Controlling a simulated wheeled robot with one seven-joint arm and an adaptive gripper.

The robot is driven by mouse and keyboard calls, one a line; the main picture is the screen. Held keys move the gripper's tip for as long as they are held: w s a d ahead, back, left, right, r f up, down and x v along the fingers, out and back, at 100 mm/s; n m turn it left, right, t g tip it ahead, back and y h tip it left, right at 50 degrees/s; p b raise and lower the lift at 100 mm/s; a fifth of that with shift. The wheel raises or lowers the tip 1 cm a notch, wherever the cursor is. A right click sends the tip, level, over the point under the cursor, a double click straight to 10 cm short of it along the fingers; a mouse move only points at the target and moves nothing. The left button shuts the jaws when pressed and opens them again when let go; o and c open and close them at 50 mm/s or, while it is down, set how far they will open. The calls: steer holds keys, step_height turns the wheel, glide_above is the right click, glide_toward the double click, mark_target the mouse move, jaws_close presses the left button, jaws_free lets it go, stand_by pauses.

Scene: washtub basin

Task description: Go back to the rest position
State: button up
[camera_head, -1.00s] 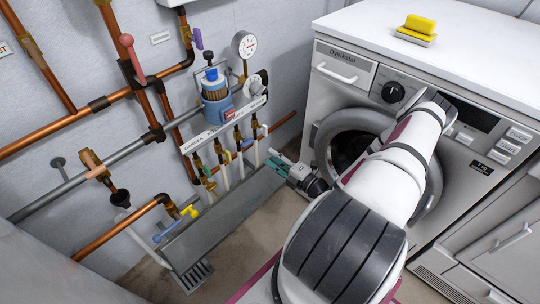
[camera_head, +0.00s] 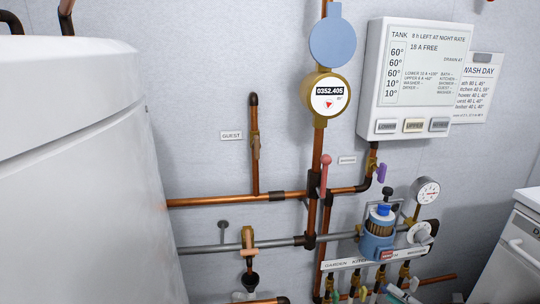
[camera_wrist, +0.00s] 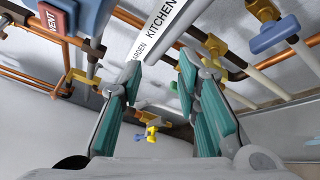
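My gripper (camera_wrist: 155,66) shows in the wrist view with its two teal-padded fingers apart. Nothing is between them. A white label strip reading "GARDEN KITCHEN" (camera_wrist: 158,32) is beyond the fingertips. A small yellow tap (camera_wrist: 151,132) shows farther off through the gap between the fingers. In the head view the arm is mostly out of frame, and I cannot clearly make out the gripper among the taps at the bottom edge.
Close around the gripper are copper pipes (camera_wrist: 145,24), a blue handle (camera_wrist: 273,36) and a red "VENT" part (camera_wrist: 53,18). The head view shows a filter (camera_head: 378,240), gauge (camera_head: 426,190), meter (camera_head: 328,95), wall panel (camera_head: 416,75), white tank (camera_head: 70,170) and washing machine edge (camera_head: 520,245).

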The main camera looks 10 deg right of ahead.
steer(key=s+a+r+n+g+h, duration=0.1)
steer(key=s+a+r+n+g, duration=0.3)
steer(key=a+r+n+g, duration=0.7)
steer(key=s+a+r+n+g+h, duration=0.1)
steer(key=s+a+r+n+g, duration=0.25)
steer(key=a+r+n, duration=0.85)
steer(key=s+d+r+n+t+h, duration=0.3)
steer(key=s+r+n+t+h, duration=0.5)
steer(key=n, duration=1.1)
steer(key=s+f+g+y, duration=0.1)
steer(key=s+g, duration=0.7)
steer(key=s, duration=0.6)
step_height(320, 180, up, 26)
steer(key=t+p, duration=0.4)
steer(key=p, duration=2.1)
steer(key=shift+w+d+r+p, duration=0.15)
steer(key=shift+d+r+p, duration=0.1)
steer(key=shift+d+p, duration=0.1)
